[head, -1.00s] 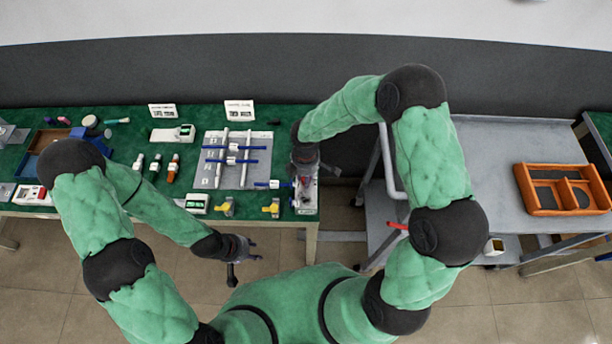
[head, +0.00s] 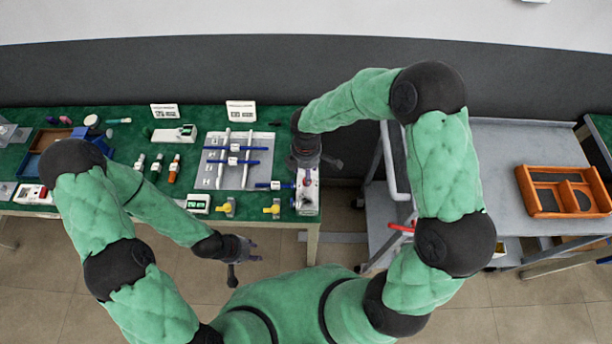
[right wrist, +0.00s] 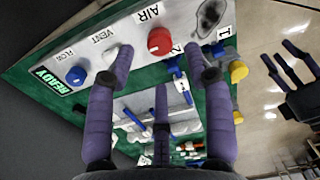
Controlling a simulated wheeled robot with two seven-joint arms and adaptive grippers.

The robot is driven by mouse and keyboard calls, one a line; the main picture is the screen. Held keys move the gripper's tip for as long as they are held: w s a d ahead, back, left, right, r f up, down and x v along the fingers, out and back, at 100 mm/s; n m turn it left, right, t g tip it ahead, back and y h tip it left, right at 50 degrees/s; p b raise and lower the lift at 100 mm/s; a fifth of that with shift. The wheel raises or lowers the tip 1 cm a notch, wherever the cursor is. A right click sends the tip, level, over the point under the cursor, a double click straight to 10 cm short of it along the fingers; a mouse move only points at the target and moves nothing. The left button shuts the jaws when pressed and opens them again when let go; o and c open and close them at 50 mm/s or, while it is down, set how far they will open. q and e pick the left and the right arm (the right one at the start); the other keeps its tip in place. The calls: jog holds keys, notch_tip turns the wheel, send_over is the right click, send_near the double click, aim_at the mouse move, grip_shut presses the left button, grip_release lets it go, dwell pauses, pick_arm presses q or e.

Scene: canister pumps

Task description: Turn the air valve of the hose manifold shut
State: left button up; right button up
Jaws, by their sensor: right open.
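The hose manifold (head: 308,200) is a pale block at the right end of the green bench. In the right wrist view its panel (right wrist: 128,32) carries a red knob (right wrist: 160,41) beside the word AIR, a white knob by VENT and a blue knob by FLOW. How far the red knob is turned I cannot tell. My right gripper (head: 320,163) is over the manifold's far end; in its wrist view the purple fingers (right wrist: 160,62) are spread and empty, apart from the red knob. My left gripper (head: 252,252) is open and empty in front of the bench, also visible in the right wrist view (right wrist: 287,62).
Yellow fittings (head: 272,209) sit at the bench's front edge. A grey cart (head: 500,150) with an orange tray (head: 525,190) stands to the right.

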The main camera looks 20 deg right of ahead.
notch_tip(320, 180, up, 8)
jog(key=shift+f, duration=0.2)
dwell(0.6)
